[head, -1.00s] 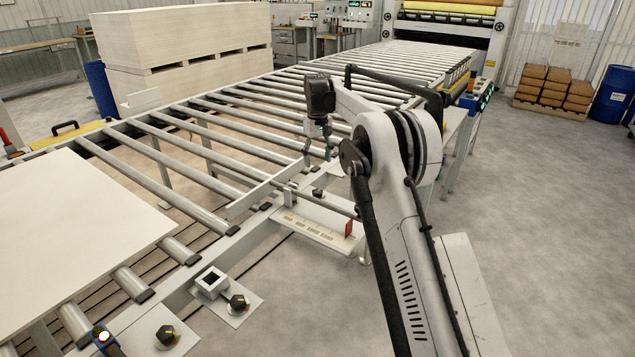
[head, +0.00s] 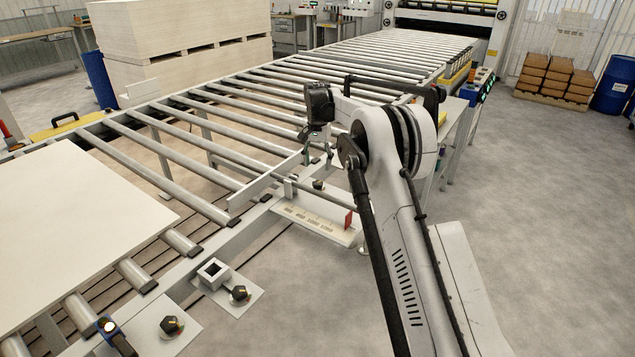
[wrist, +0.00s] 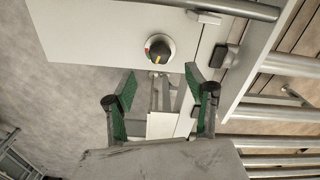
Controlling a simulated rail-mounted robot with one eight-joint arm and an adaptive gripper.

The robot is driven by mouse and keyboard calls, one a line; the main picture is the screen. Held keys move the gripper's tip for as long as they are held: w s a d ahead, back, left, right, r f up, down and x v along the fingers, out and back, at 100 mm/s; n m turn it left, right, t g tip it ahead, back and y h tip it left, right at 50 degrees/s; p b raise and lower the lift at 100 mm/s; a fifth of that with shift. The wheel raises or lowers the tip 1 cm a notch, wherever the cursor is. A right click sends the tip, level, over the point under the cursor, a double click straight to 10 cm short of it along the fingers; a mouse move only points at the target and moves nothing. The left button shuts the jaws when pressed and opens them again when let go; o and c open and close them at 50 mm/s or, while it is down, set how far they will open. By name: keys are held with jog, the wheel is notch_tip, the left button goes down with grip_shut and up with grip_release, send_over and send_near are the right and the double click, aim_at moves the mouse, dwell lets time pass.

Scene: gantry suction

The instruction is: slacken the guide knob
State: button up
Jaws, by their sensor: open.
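The guide knob (head: 318,184), small and dark, sits on a light plate beside the roller conveyor, near the guide bar and a scale strip with a red pointer. In the wrist view a round knob (wrist: 160,48) with a pale rim, dark cap and yellow mark sits on a grey plate; it looks like the same knob. My gripper (wrist: 160,84) is open, with its two green-padded fingers apart and nothing between them. The knob lies beyond the fingertips, roughly centred between them and not touched. In the head view my gripper (head: 317,152) hangs above the knob, its fingers partly unclear.
The guide bar (head: 264,190) and rollers lie beside the knob. The scale strip (head: 315,224) lies in front. Two other black knobs (head: 239,294) (head: 171,325) sit on plates nearer the camera. A white board (head: 75,230) lies on the rollers at left. Open floor is at right.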

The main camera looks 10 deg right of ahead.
aim_at(318, 182)
notch_tip(318, 182, down, 8)
dwell(0.4)
jog(key=shift+c, duration=0.5)
jog(key=c, duration=1)
jog(key=shift+c, duration=0.2)
jog(key=shift+n, duration=0.3)
jog(key=shift+n+b, duration=0.85)
jog(key=shift+n, duration=0.25)
jog(key=shift+n+b, duration=0.6)
jog(key=shift+n, duration=1.3)
